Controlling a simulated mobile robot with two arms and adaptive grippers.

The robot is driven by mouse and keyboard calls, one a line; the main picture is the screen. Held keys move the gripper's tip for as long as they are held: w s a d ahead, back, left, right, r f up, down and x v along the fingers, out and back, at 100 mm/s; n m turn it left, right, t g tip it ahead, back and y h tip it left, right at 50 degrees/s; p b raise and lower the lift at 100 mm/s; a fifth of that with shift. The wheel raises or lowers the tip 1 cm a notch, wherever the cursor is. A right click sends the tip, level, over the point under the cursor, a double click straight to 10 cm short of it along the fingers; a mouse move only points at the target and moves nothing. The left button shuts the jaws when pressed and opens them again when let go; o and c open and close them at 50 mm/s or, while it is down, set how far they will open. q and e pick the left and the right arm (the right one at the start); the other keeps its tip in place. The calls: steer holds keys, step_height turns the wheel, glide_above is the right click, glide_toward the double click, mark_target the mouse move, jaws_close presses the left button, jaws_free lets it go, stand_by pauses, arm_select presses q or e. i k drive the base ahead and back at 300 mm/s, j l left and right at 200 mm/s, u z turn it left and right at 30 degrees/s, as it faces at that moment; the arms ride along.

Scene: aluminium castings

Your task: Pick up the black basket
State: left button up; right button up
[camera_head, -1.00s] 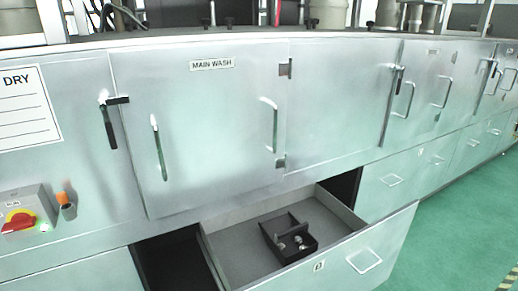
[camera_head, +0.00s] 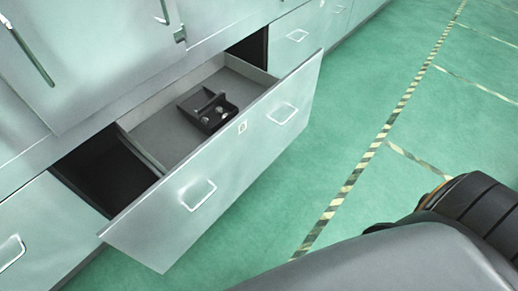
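The black basket (camera_head: 203,122) is a small dark open box with a raised divider. It sits inside the pulled-out drawer (camera_head: 157,132), toward its right half. A few small light metal parts (camera_head: 222,113) lie in the basket. Neither of my grippers shows in the head view, so nothing is seen touching the basket.
The drawer front (camera_head: 225,165) sticks out over the green floor (camera_head: 300,200) and carries two handles. A dark opening (camera_head: 105,175) lies left of the drawer. Closed drawers and cabinet doors line the wall. A dark part of my own body fills the lower right.

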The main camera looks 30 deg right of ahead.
mark_target(207, 107)
steer(key=l+u, duration=0.1)
steer(key=u, duration=0.7)
steer(key=l+u, duration=0.4)
steer(key=l, duration=0.15)
steer(key=l+u, duration=0.4)
steer(key=k+l+u, duration=0.25)
steer(key=l+u, duration=0.15)
steer(key=l, duration=0.2)
